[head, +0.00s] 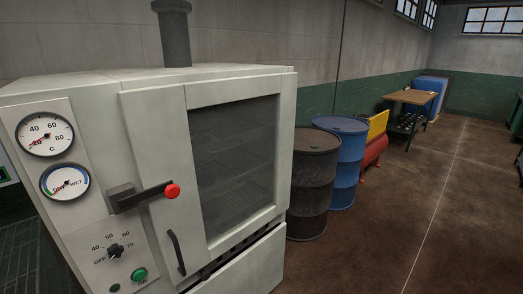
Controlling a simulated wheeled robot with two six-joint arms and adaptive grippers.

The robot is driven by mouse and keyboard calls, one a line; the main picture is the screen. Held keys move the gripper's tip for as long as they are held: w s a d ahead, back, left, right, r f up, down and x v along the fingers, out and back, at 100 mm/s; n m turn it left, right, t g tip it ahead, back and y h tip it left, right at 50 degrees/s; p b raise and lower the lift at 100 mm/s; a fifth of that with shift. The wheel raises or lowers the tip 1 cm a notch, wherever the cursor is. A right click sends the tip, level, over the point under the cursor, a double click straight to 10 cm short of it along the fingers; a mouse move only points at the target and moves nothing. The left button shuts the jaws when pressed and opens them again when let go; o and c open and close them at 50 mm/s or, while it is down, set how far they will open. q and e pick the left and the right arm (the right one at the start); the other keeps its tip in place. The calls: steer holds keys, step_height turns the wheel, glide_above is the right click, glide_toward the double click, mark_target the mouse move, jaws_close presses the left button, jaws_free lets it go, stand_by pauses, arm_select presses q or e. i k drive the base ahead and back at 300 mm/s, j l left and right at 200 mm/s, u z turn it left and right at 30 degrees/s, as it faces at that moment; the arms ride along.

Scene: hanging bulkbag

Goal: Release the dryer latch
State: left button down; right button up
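The dryer (150,90) is a large pale cabinet filling the left half of the head view. Its door (166,130) has a dark window (235,150) with racks faintly visible inside, and it looks closed. The latch (145,195) is a dark lever with a red knob (172,191) at its right end. It lies nearly level, tilted slightly up to the right, across the door's left edge. A dark curved handle (176,252) is on the door below it. Neither of my grippers shows in this view.
Two gauges (45,133), a dial (115,251) and a green button (139,274) are on the dryer's left panel. A dark drum (312,180) and a blue drum (347,165) stand right of the dryer. A wooden-topped table (412,97) is farther back. The floor (420,210) at right is clear.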

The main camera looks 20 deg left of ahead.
mark_target(171, 191)
steer(key=u, duration=1.6)
